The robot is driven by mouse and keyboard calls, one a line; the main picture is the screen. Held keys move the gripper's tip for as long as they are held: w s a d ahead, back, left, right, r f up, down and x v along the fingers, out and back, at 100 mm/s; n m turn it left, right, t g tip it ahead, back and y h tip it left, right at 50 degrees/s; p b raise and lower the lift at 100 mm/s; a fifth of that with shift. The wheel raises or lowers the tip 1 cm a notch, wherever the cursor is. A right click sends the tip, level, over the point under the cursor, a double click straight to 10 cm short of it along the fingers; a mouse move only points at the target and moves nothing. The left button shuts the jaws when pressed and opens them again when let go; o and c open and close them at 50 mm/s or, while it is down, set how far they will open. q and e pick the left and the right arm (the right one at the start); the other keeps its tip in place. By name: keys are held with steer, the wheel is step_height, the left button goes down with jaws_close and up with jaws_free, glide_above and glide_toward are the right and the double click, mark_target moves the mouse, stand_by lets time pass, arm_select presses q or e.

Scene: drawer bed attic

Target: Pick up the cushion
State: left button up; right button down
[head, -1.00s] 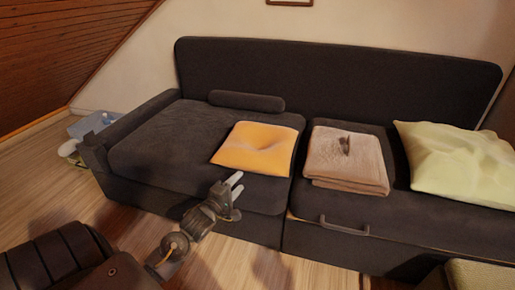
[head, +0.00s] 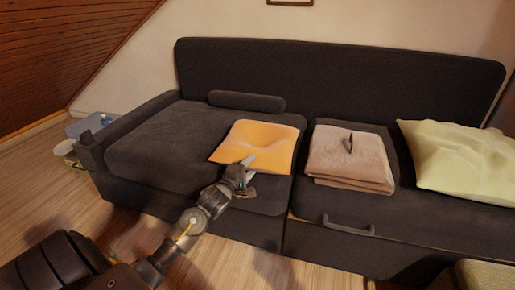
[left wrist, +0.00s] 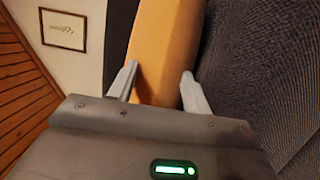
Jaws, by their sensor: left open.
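An orange cushion (head: 256,143) lies flat on the left seat of the dark grey sofa (head: 150,140). My left gripper (head: 247,165) is open at the cushion's front edge in the head view. In the left wrist view the cushion (left wrist: 166,45) shows between and beyond the two spread fingers of my left gripper (left wrist: 158,88). I cannot tell whether a finger touches it. A pale yellow-green pillow (head: 465,160) lies at the sofa's right. My right gripper is not in view.
A folded beige blanket (head: 348,165) with a small dark item on it lies right of the cushion. A dark bolster (head: 246,101) lies behind it. The sofa's front has a drawer handle (head: 348,228). A bluish container (head: 85,127) stands left of the sofa. Wooden floor is open at front left.

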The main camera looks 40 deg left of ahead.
arm_select(q)
steer(key=shift+r, duration=0.1)
jaws_close()
stand_by(0.3)
